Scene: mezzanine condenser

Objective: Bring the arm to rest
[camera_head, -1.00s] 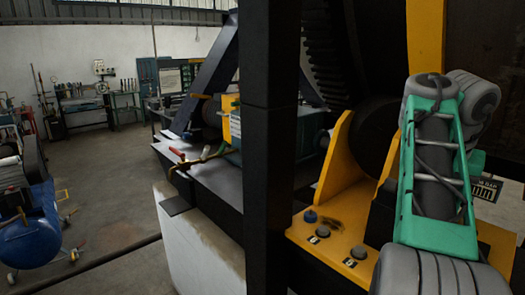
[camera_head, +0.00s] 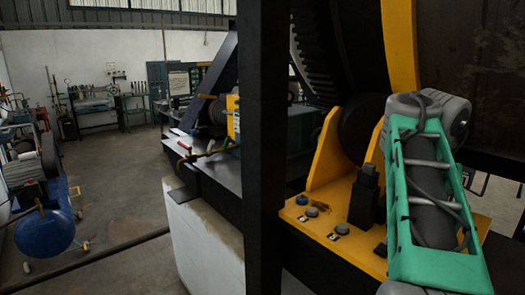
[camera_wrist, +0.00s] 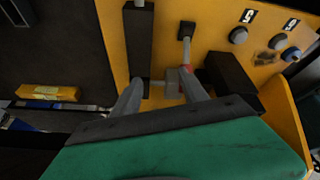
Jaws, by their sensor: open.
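My arm, in green and grey, reaches down the right side of the head view, in front of the yellow machine panel (camera_head: 325,215). My gripper's jaws do not show there. In the wrist view my gripper (camera_wrist: 160,85) shows two grey fingers spread apart beyond the green housing. They point at the yellow panel (camera_wrist: 215,25). A small grey block (camera_wrist: 173,82) shows between the fingers, near a red-marked part; I cannot tell whether either finger touches it.
The panel bears a blue knob (camera_head: 301,199), grey knobs and a black block (camera_head: 367,192). A black post (camera_head: 266,150) stands left of the panel. A blue tank (camera_head: 45,230) stands on the floor at left. Open floor (camera_head: 125,200) lies between tank and machine.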

